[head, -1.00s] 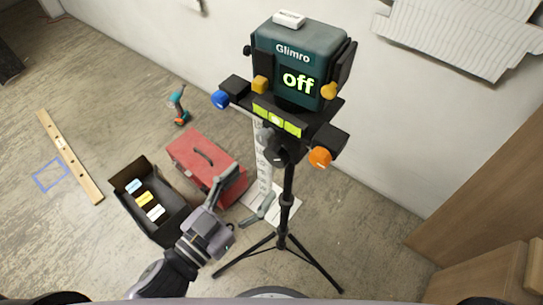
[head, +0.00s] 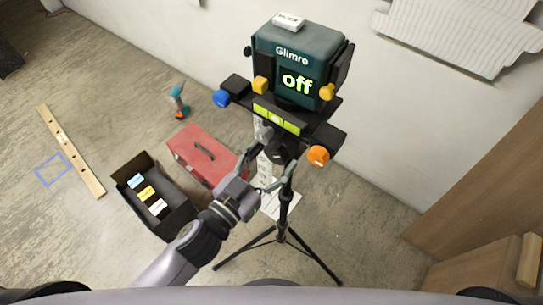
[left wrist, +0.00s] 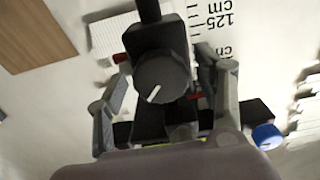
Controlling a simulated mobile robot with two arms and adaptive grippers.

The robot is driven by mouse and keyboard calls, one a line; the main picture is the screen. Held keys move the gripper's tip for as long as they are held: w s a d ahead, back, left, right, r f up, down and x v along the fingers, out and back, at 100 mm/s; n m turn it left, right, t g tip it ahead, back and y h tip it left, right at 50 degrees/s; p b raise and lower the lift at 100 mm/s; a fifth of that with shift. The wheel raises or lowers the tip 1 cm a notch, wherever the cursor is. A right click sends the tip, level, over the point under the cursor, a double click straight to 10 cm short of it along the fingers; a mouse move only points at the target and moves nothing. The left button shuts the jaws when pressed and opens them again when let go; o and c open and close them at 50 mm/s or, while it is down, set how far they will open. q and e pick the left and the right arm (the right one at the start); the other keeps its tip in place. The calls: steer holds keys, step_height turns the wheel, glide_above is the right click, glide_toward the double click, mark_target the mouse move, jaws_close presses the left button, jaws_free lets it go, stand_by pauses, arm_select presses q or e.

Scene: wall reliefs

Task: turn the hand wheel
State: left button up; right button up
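A black round wheel or knob with a white mark (left wrist: 162,80) faces the left wrist camera, on the tripod head below the green level. In the head view this black wheel (head: 284,156) is small and partly hidden by my gripper. My left gripper (head: 268,168) is open just in front of and below it. In the left wrist view the gripper's fingers (left wrist: 172,84) stand apart, one on each side of the wheel, with nothing held. I cannot tell whether either finger touches it. My right gripper is not in view.
The teal Glimro device (head: 297,62) reads "off" on top of the black tripod (head: 284,215). A blue knob (head: 221,98) and an orange knob (head: 318,155) flank the mount. A red toolbox (head: 205,154) and black box (head: 133,172) stand on the floor left; a wall is behind.

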arm_select(q)
steer(key=c, duration=1)
steer(key=m+p, duration=0.1)
steer(key=m, duration=0.2)
steer(key=shift+m+p, duration=0.3)
steer(key=shift+m, duration=0.1)
steer(key=shift+m+p, duration=0.6)
steer(key=shift+m, duration=1.7)
steer(key=o, duration=1.1)
steer(key=shift+o, duration=0.3)
